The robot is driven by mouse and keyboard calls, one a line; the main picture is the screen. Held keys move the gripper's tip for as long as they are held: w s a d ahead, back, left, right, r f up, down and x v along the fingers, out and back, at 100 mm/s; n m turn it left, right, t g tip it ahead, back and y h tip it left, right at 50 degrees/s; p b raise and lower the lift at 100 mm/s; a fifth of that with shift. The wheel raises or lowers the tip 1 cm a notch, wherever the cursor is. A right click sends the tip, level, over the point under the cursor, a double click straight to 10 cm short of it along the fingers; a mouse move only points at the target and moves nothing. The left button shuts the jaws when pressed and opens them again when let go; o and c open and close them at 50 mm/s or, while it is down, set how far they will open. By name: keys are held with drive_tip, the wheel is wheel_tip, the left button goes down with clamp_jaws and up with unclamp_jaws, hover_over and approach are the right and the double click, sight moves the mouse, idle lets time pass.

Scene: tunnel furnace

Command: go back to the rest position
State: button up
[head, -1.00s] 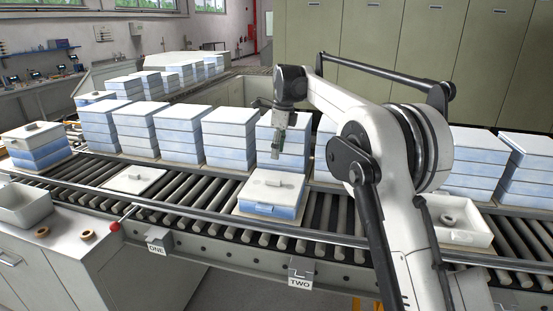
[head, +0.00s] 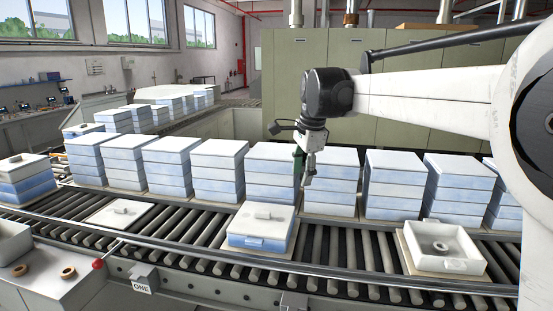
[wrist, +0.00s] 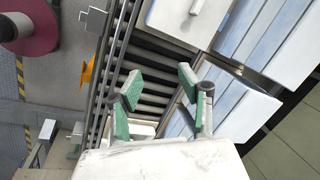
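My gripper (head: 304,168) hangs above the roller conveyor in the head view, in front of the row of stacked blue and white boxes. In the wrist view its two green-padded fingers (wrist: 156,98) stand apart with nothing between them, over the rollers. A lidded blue and white box (head: 259,228) sits on the front conveyor, below and left of my gripper. An open white box (head: 440,247) with a ring-shaped piece inside sits on a board to the right.
Stacked boxes (head: 218,167) line the rear of the conveyor (head: 330,240). An empty board with a white lid (head: 117,213) lies at the left. A side bench (head: 58,287) holds two small rings. A tall green cabinet (head: 410,90) stands behind.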

drive_tip(key=s+d+f+n+t, duration=0.1)
drive_tip(key=s+d+n, duration=0.25)
drive_tip(key=s, duration=0.65)
drive_tip(key=s+d+f+n+t, duration=0.1)
drive_tip(key=s+d+n, duration=0.3)
drive_tip(key=s, duration=0.5)
drive_tip(key=s+d+f+n+t, duration=0.1)
drive_tip(key=s+d+f+n, duration=0.1)
drive_tip(key=s+f, duration=0.4)
drive_tip(key=s+d+f+n+t+h+b, duration=0.1)
drive_tip(key=s+d+f+n, duration=0.2)
drive_tip(key=s+f, duration=0.3)
drive_tip(key=s+n, duration=0.1)
drive_tip(key=s, duration=0.3)
drive_tip(key=shift+s+d+t, duration=0.3)
drive_tip(key=shift+s, duration=0.05)
